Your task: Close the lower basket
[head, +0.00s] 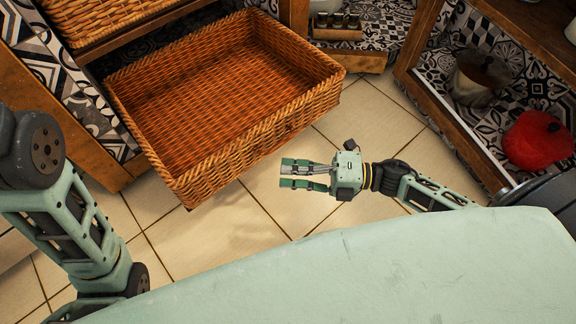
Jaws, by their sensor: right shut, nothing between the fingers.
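The lower basket (329,88) is a brown wicker drawer, pulled out of the shelving over the tiled floor and empty inside. An upper wicker basket (100,18) shows partly at the top left. My right gripper (283,174) is just in front of the lower basket's near right side, pointing left. Its fingers are shut and hold nothing. It looks apart from the wicker, though the exact gap is hard to judge. My left arm comes in at the left edge, and its gripper is out of view.
A wooden shelf at the right holds a red pot (537,140) and a metal pot (481,76). A small rack of jars (337,25) stands at the back. The tiled floor (215,235) in front of the basket is clear.

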